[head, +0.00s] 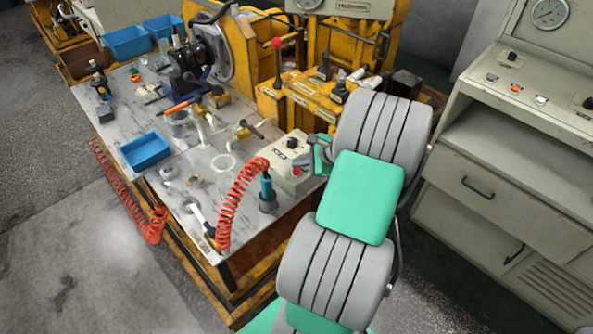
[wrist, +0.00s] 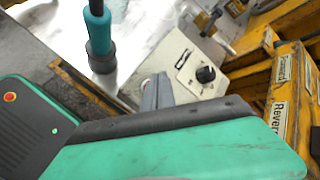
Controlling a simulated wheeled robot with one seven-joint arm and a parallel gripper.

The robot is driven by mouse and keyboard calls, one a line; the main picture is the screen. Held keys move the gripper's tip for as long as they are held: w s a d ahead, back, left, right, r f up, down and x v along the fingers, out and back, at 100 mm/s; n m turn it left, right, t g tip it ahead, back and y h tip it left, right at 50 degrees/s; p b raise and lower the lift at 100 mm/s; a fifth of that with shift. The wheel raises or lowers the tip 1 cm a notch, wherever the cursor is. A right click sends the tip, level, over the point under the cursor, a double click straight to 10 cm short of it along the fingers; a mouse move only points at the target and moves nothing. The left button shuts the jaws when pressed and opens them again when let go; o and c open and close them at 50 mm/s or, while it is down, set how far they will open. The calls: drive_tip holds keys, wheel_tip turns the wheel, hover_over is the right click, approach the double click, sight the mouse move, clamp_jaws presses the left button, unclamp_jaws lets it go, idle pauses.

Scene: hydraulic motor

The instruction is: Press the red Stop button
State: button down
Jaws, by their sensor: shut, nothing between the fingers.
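The cream control box (head: 286,180) sits at the near right corner of the workbench, with a black knob (head: 292,143) on its top. A small red button (head: 296,171) shows on the box near my gripper in the head view. My gripper (head: 302,162) is shut and empty, its grey fingertips over the right side of the box. In the wrist view, the gripper (wrist: 157,92) points at the box (wrist: 180,58), and the black knob (wrist: 206,74) is to the right of the fingers. The red button is hidden there. I cannot tell whether the fingertips touch the box.
A teal-handled tool (head: 267,195) on a red coiled hose (head: 236,197) stands just left of the box. Yellow machinery with labelled levers (head: 318,95) rises behind it. A grey console (head: 520,100) with its own knobs and buttons stands to the right.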

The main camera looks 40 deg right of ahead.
sight(299, 172)
idle(0.4)
drive_tip(key=shift+f, duration=0.4)
drive_tip(key=shift+f, duration=0.4)
idle(0.4)
drive_tip(key=shift+r, duration=0.1)
drive_tip(key=shift+r+p, duration=0.7)
drive_tip(key=shift+p, duration=0.2)
wheel_tip(299, 172, up, 5)
drive_tip(key=p, duration=0.5)
drive_tip(key=shift+r, duration=0.1)
idle(0.4)
